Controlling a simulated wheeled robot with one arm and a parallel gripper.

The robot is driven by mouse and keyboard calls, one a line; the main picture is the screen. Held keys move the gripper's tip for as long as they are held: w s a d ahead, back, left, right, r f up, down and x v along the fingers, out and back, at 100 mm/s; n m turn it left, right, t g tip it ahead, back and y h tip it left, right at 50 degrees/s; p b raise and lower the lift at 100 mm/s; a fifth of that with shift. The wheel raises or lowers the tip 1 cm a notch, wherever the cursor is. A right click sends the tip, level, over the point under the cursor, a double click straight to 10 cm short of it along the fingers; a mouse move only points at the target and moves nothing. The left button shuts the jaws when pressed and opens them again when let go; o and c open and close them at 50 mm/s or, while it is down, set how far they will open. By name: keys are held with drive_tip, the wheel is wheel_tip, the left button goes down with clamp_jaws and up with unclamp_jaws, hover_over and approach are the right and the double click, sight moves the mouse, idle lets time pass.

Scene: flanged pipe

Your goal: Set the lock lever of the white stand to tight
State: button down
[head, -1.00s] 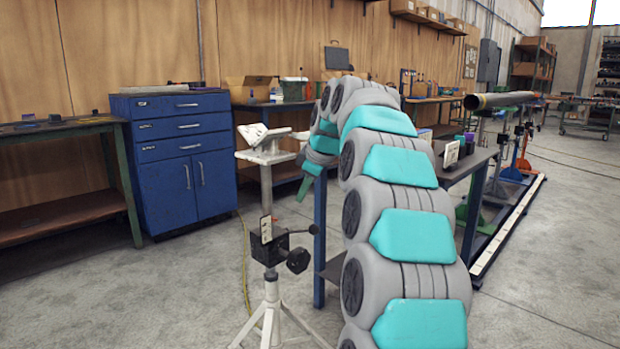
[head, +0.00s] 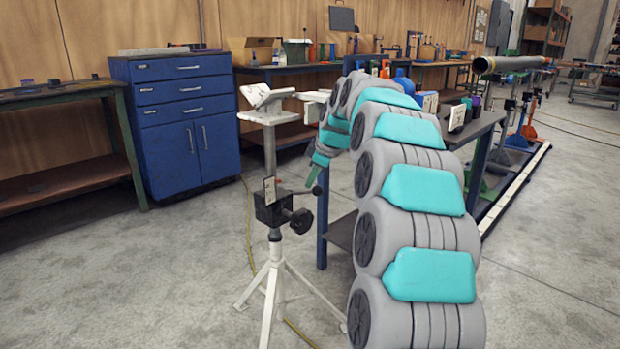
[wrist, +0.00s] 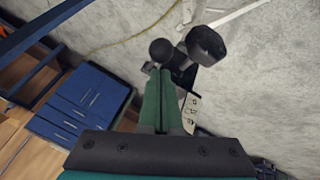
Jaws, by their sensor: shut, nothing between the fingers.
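The white stand (head: 268,118) stands upright on splayed legs, with a V-shaped top and a black clamp block (head: 268,211) on its post. The lock lever (head: 300,192) sticks out to the right from the block, roughly level, and ends in a black ball (head: 317,190). In the wrist view the lever's ball (wrist: 161,50) is just beyond my fingertips. My gripper (head: 311,181) is shut and empty, pointing down close to the ball. I cannot tell whether they touch. The green fingers (wrist: 162,76) lie together in the wrist view and hide part of the lever.
A larger round black knob (head: 300,221) sits below the lever, and also shows in the wrist view (wrist: 206,45). A dark-topped table (head: 475,128) stands right behind my arm. A blue cabinet (head: 180,130) stands back left. The floor left of the stand is clear.

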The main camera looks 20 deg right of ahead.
sight(317, 194)
drive_tip(key=shift+f, duration=0.1)
drive_tip(key=shift+s+d+f+t+b, duration=0.1)
drive_tip(key=shift+s+f+t+b, duration=0.25)
drive_tip(key=shift+b, duration=0.55)
drive_tip(key=shift+f+b, duration=0.15)
drive_tip(key=shift+b, duration=0.15)
drive_tip(key=f+b, duration=0.1)
drive_tip(key=s+t+b, duration=0.1)
drive_tip(key=b, duration=0.1)
drive_tip(key=f+t+y+b, duration=0.1)
drive_tip(key=shift+s+d+f, duration=0.15)
drive_tip(key=shift+d+f, duration=0.05)
drive_tip(key=shift+f, duration=0.1)
drive_tip(key=shift+s+d+f+b, duration=0.15)
drive_tip(key=shift+s+f+b, duration=0.1)
drive_tip(key=shift+f+b, duration=0.45)
drive_tip(key=shift+s+d+f+b, duration=0.15)
drive_tip(key=shift+s+f+b, duration=0.05)
drive_tip(key=shift+f+b, duration=0.5)
